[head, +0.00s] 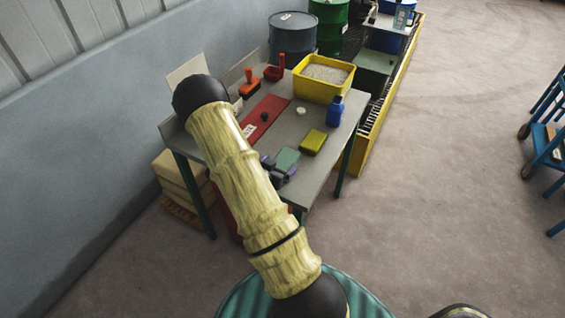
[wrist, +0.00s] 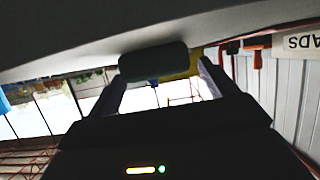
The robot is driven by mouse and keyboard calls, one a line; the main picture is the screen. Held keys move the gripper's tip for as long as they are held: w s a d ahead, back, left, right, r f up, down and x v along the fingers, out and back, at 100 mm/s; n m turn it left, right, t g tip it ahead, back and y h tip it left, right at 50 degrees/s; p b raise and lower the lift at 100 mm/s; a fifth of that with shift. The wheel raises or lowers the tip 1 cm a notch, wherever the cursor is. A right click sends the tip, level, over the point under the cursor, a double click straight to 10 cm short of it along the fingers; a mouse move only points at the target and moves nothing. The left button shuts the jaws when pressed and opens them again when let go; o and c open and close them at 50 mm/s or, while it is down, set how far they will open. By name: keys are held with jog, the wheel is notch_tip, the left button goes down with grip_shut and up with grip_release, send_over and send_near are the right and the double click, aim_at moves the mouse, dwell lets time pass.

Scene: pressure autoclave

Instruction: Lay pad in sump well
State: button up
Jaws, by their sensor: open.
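A flat grey-green pad (head: 287,158) lies on the near part of the grey workbench (head: 318,165). My gripper (head: 279,168) is low at the bench top beside it, partly hidden by my sleeved arm. In the wrist view, which looks upside down, the dark green pad (wrist: 153,62) sits between the two spread fingers of my gripper (wrist: 160,80). The fingers are open; whether either touches the pad I cannot tell. A yellow-green block (head: 313,141) lies just beyond the pad. I cannot make out the sump well for certain.
A yellow tub of granules (head: 323,82), a blue bottle (head: 335,111) and red-orange tools (head: 274,72) stand on the bench. A yellow-edged grated platform (head: 370,133) runs along its right side, with drums (head: 292,38) behind. Open floor lies right; a blue cart (head: 548,140) stands there.

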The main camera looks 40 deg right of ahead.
jog(key=v, duration=0.8)
jog(key=shift+s+a+r+b, duration=0.15)
jog(key=shift+s+a+b, duration=0.1)
jog(key=shift+b, duration=0.1)
jog(key=w+a+r+n+t+y, duration=0.1)
jog(key=w+a+r+n+y, duration=0.15)
jog(key=a+y, duration=0.3)
jog(key=w+a+r+n+y, duration=0.1)
jog(key=a+r+n+y, duration=0.2)
jog(key=a, duration=0.4)
jog(key=s+a+r+n+g+y, duration=0.1)
jog(key=s+a+r+n+y, duration=0.1)
jog(key=s, duration=0.4)
jog(key=s+a+r+n+g+y, duration=0.2)
jog(key=s+a+r+n, duration=0.2)
jog(key=s+r+n, duration=0.1)
jog(key=shift+s+n, duration=0.55)
jog(key=shift+s, duration=0.15)
jog(key=shift+o, duration=0.2)
jog(key=shift+r, duration=0.1)
